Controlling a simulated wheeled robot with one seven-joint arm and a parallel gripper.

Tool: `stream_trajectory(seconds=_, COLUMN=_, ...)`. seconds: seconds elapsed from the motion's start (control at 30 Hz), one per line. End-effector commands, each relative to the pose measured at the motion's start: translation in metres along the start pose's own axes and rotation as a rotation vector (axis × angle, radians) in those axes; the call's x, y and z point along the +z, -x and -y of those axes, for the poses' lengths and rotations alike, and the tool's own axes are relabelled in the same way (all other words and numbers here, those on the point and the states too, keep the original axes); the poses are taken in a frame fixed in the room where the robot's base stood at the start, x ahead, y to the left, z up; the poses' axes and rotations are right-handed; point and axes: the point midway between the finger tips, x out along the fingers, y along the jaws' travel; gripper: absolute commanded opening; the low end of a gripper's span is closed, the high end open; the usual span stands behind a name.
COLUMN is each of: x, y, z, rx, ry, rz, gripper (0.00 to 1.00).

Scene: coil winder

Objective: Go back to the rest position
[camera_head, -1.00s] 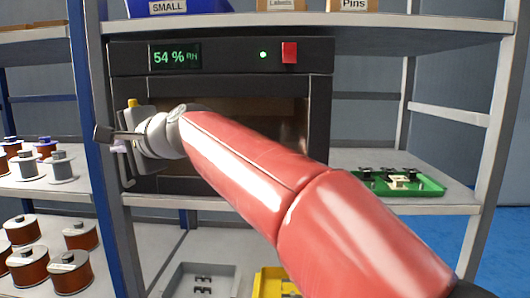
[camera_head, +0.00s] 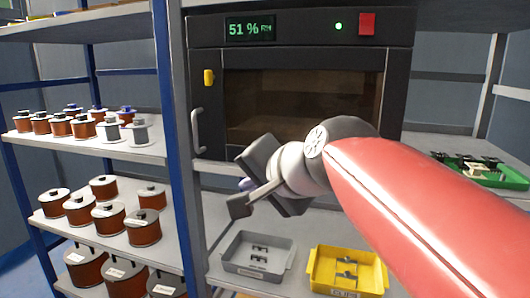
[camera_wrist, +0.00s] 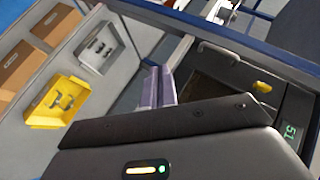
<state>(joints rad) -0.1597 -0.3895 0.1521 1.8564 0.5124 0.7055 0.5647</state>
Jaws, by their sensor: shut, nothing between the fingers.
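My gripper (camera_head: 243,196) hangs in front of the lower left part of the black cabinet, in the head view. Its fingers (camera_wrist: 159,86) show in the wrist view, pale purple, side by side and shut with nothing between them. My red arm reaches in from the lower right. The black cabinet (camera_head: 300,60) has a display reading 51 %, a green light and a red switch. Its windowed door looks closed, with a grey handle (camera_head: 197,132) at its left side. The gripper is apart from the handle, below and to the right of it.
A grey tray (camera_head: 228,262) and a yellow tray (camera_head: 315,279) stand on the shelf below, each holding dark parts. A green tray (camera_head: 510,181) lies at the right. Wire spools (camera_head: 80,208) fill the left shelves. A blue post (camera_head: 176,130) stands between them and the cabinet.

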Motion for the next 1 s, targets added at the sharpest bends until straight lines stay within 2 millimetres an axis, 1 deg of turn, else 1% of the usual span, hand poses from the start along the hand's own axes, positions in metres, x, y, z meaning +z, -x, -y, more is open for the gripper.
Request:
stream_trajectory(seconds=0.03, x=0.003, y=0.008, z=-0.041, rx=0.086, ry=0.073, rz=-0.013, gripper=0.00)
stream_trajectory(seconds=0.07, x=0.006, y=0.012, z=-0.064, rx=0.136, ry=0.118, rz=-0.013, gripper=0.00)
stream_trajectory(seconds=0.1, x=0.010, y=0.018, z=-0.093, rx=0.202, ry=0.176, rz=-0.009, gripper=0.00)
stream_trajectory(seconds=0.17, x=0.018, y=0.029, z=-0.138, rx=0.297, ry=0.259, rz=0.007, gripper=0.00)
stream_trajectory(seconds=0.2, x=0.024, y=0.036, z=-0.166, rx=0.358, ry=0.310, rz=0.024, gripper=0.00)
stream_trajectory(seconds=0.27, x=0.035, y=0.047, z=-0.205, rx=0.439, ry=0.379, rz=0.056, gripper=0.00)
stream_trajectory(seconds=0.3, x=0.042, y=0.054, z=-0.228, rx=0.487, ry=0.419, rz=0.081, gripper=0.00)
stream_trajectory(seconds=0.4, x=0.060, y=0.069, z=-0.274, rx=0.581, ry=0.501, rz=0.142, gripper=0.00)
stream_trajectory(seconds=0.5, x=0.073, y=0.078, z=-0.303, rx=0.637, ry=0.552, rz=0.190, gripper=0.00)
stream_trajectory(seconds=0.6, x=0.079, y=0.083, z=-0.317, rx=0.662, ry=0.578, rz=0.215, gripper=0.00)
stream_trajectory(seconds=0.7, x=0.081, y=0.084, z=-0.320, rx=0.669, ry=0.586, rz=0.223, gripper=0.00)
stream_trajectory(seconds=1.0, x=0.081, y=0.084, z=-0.319, rx=0.667, ry=0.584, rz=0.221, gripper=0.00)
